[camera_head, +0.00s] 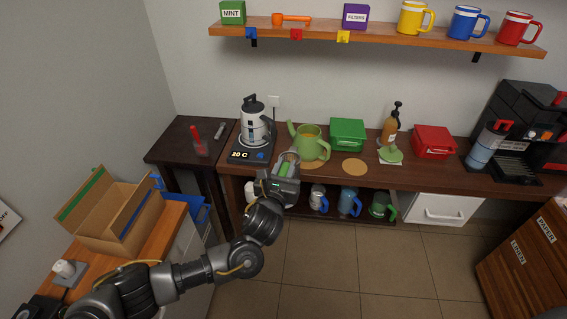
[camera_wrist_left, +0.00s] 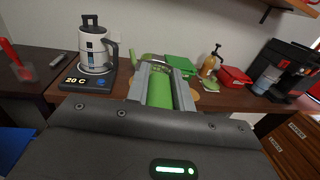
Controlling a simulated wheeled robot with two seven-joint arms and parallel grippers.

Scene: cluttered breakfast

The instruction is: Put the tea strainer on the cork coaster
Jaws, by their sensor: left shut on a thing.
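My left gripper (camera_head: 285,166) is shut on a green piece (camera_head: 284,169), which looks like the handle of the tea strainer. The gripper is at the counter's front edge, left of a round tan cork coaster (camera_head: 355,166). This coaster lies flat and bare. Another tan disc (camera_head: 314,164) shows partly, just in front of the green teapot (camera_head: 309,142). My right gripper is not in view.
A kettle (camera_head: 252,123) stands on its base at the left. A green box (camera_head: 348,132), a soap pump (camera_head: 390,130), a pale green round item (camera_head: 390,155) and a red box (camera_head: 433,142) stand behind or right of the bare coaster.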

